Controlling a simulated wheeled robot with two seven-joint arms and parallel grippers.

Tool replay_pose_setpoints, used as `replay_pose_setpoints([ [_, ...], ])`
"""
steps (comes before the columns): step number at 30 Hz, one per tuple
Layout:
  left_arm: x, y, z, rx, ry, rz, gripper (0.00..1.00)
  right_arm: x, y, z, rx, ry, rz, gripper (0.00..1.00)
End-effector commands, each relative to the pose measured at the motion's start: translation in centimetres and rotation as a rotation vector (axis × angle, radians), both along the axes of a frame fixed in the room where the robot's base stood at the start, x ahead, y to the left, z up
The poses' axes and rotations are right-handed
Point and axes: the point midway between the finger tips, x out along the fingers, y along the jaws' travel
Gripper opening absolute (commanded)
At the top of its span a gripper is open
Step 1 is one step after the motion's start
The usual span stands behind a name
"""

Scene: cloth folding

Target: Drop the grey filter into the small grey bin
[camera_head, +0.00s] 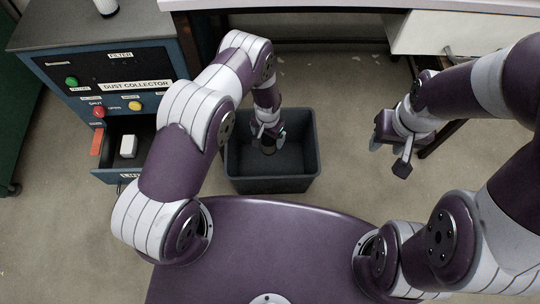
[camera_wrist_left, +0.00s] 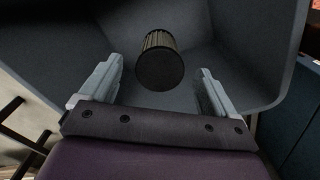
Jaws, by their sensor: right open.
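The small grey bin (camera_head: 300,184) stands on the floor in front of my base, and its inner walls fill much of the left wrist view (camera_wrist_left: 235,50). The dark grey ribbed filter (camera_wrist_left: 160,62) shows in the left wrist view beyond my fingers, with a gap on each side. It also shows in the head view (camera_head: 268,147), below my left gripper (camera_head: 268,134) and within the bin's outline. My left gripper is open, pointing down into the bin. I cannot tell whether the filter touches the bin floor. My right gripper (camera_head: 389,155) is open and empty, right of the bin.
A blue dust collector cabinet (camera_head: 130,85) stands at the left, its lower drawer (camera_head: 108,172) open with a small white object (camera_head: 128,146) inside. A white-topped table (camera_head: 350,5) is behind the bin. Floor between the bin and my right gripper is clear.

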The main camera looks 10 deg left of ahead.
Motion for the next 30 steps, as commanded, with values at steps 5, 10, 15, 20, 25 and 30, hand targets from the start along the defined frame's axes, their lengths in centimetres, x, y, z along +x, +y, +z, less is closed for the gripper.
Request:
replay_pose_setpoints([
  [5, 0.0, 0.0, 0.0, 0.0, 0.0, 0.0, 0.9, 0.0, 0.0, 0.0, 0.0, 0.0, 0.0, 0.43],
  [10, 0.0, 0.0, 1.2, 0.0, -0.001, 0.0, 0.9, 0.0, 0.0, 0.7, 0.0, 0.0, 0.0, 0.43],
  [15, 0.0, 0.0, 5.0, 0.0, 0.0, 0.0, 0.9, 0.0, 0.0, 2.7, 0.0, 0.0, 0.0, 0.43],
  [20, 0.0, 0.0, 7.2, 0.0, -0.001, 0.0, 0.9, 0.0, 0.0, 3.5, 0.0, 0.0, 0.0, 0.43],
  [25, 0.0, 0.0, 7.5, 0.0, 0.001, 0.0, 0.9, 0.0, 0.0, 3.5, 0.0, 0.0, 0.0, 0.43],
  [30, 0.0, 0.0, 7.5, 0.0, 0.001, 0.0, 0.9, 0.0, 0.0, 3.4, 0.0, 0.0, 0.0, 0.43],
])
